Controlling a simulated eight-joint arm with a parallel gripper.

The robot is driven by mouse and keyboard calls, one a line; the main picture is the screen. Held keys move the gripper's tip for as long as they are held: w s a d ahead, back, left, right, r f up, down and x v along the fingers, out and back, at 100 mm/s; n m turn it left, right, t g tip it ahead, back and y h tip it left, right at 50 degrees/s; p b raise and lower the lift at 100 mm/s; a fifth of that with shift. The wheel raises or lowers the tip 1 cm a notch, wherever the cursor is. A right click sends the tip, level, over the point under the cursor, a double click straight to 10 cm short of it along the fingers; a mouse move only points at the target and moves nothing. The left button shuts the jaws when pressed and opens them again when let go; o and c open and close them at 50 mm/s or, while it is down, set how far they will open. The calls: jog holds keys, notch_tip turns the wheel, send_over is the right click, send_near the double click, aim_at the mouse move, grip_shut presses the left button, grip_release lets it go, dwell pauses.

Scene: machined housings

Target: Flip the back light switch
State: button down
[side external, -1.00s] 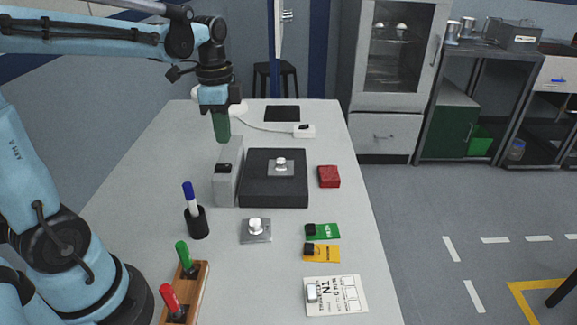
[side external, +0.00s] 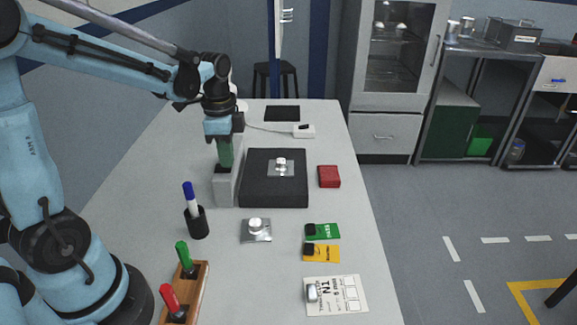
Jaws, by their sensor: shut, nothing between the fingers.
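A tall light grey housing (side external: 222,189) stands near the middle of the table, left of a black box. In the earlier frame it shows a small black switch on its top; now my fingers largely cover that spot. My gripper (side external: 224,165), with green fingers, is shut and empty, pointing down at the top of the grey housing. I cannot tell whether the tips touch the switch. A white box with a small black switch (side external: 303,128) and a cable lies farther back on the table.
A black box (side external: 273,196) with a metal knob plate (side external: 281,166) stands right of the housing. A pen cup (side external: 197,223) and a second knob plate (side external: 256,230) are nearer. Green and yellow cards lie front right.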

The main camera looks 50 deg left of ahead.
jog(key=shift+w+d+f, duration=0.2)
jog(key=shift+d+f, duration=0.05)
jog(key=shift+f, duration=0.3)
jog(key=shift+w, duration=0.1)
jog(key=shift+d, duration=0.1)
dwell(0.5)
dwell(0.4)
jog(key=shift+s+a+r, duration=0.2)
jog(key=shift+s+a, duration=0.35)
jog(key=shift+a, duration=0.25)
notch_tip(320, 180, up, 15)
jog(key=shift+w+d+f, duration=0.15)
jog(key=shift+d, duration=0.2)
dwell(0.5)
